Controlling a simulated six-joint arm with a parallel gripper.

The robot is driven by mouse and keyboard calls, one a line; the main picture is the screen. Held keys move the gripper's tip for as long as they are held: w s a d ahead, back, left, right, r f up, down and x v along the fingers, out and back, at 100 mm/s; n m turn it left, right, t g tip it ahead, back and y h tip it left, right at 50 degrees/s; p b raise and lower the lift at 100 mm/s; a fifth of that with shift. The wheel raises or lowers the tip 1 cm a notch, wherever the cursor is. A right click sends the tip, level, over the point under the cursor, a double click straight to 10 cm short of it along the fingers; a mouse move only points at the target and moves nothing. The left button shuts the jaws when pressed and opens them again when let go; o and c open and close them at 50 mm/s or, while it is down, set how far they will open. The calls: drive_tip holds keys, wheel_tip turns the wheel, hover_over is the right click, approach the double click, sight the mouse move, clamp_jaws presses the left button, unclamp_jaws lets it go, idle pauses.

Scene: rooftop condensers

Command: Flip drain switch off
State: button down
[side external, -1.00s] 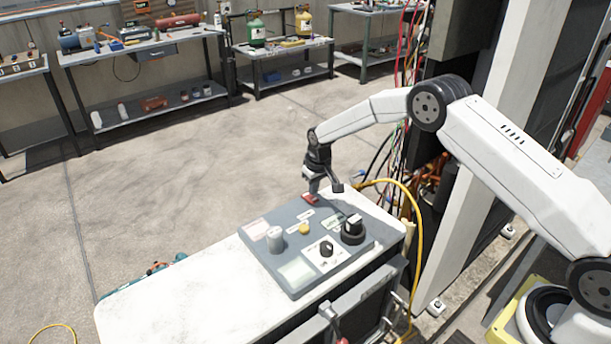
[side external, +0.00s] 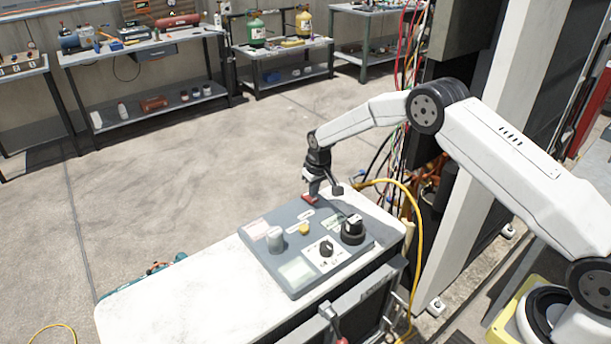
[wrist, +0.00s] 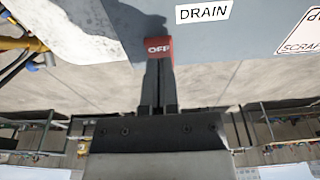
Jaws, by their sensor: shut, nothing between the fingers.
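The drain switch (wrist: 158,48) is a red rocker lettered OFF, beside a white DRAIN label (wrist: 203,12) in the wrist view. In the side view the red switch (side external: 309,198) sits at the far edge of the grey control panel (side external: 262,232). My gripper (side external: 313,192) is shut and points down at the switch. In the wrist view the closed fingers of my gripper (wrist: 158,80) reach the lower edge of the red switch. They look to be at or very near it; I cannot tell whether they touch. The fingers hold nothing.
The panel also carries a grey knob (side external: 275,239), a yellow button (side external: 304,229), a small black knob (side external: 326,248) and a large black knob (side external: 352,229). It lies on a white bench top (side external: 170,290). A yellow hose (side external: 420,240) runs at the right.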

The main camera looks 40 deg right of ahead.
sight(315, 200)
drive_tip(key=shift+f, duration=0.8)
idle(0.7)
drive_tip(key=shift+r, duration=3.55)
drive_tip(key=shift+s+a+r, duration=0.1)
drive_tip(key=shift+s+r, duration=0.35)
drive_tip(key=shift+r, duration=0.05)
drive_tip(key=s+a+r, duration=0.1)
drive_tip(key=s+r, duration=0.3)
drive_tip(key=s, duration=1.2)
drive_tip(key=s+a+r, duration=0.1)
drive_tip(key=s+r, duration=0.3)
drive_tip(key=s, duration=1.2)
drive_tip(key=shift+a+t, duration=0.15)
drive_tip(key=shift+t, duration=0.25)
